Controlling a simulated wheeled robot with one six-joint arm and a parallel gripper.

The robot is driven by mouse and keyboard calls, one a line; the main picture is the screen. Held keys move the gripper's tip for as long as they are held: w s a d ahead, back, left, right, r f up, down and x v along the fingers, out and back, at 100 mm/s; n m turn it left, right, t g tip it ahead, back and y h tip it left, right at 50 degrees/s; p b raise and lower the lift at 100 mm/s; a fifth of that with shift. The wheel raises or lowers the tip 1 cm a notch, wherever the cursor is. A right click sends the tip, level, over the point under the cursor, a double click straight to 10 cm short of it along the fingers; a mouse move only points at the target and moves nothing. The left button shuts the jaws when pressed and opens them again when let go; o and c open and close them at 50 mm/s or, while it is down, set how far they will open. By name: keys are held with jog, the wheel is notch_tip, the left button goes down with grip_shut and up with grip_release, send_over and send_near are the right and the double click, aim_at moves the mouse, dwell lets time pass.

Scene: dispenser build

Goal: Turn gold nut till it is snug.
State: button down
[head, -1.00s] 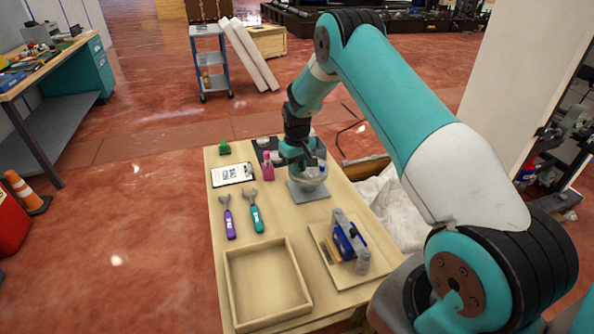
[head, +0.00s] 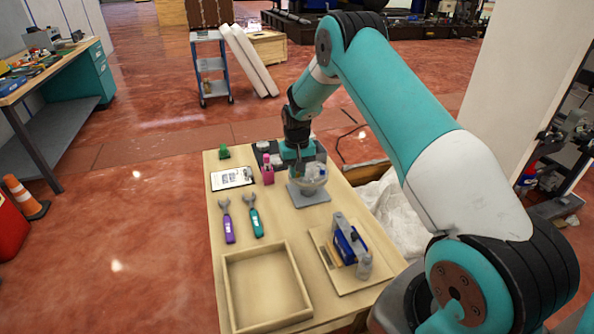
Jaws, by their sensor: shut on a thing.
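My gripper (head: 303,168) points down over a pale, partly clear bowl-like assembly (head: 314,187) on a grey base plate (head: 314,200), towards the far end of the wooden table. It is shut on a small part there, which looks to be the gold nut. The fingers and the assembly hide the nut, and it is too small to make out. I cannot tell how tight it sits. A bluish clear piece (head: 319,170) shows just right of the fingers.
A purple wrench (head: 228,225) and a teal wrench (head: 256,220) lie on the table (head: 240,204). Nearby are a clipboard (head: 232,178), a pink holder (head: 267,175), an empty wooden tray (head: 233,311) and a board (head: 345,283) with a blue fixture (head: 350,244).

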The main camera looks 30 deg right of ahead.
aim_at(297, 173)
jog(key=c, duration=1.1)
grip_release()
jog(key=shift+o, duration=0.2)
notch_tip(297, 173, up, 18)
jog(key=b, duration=0.2)
jog(key=shift+f, duration=0.25)
jog(key=shift+a, duration=0.1)
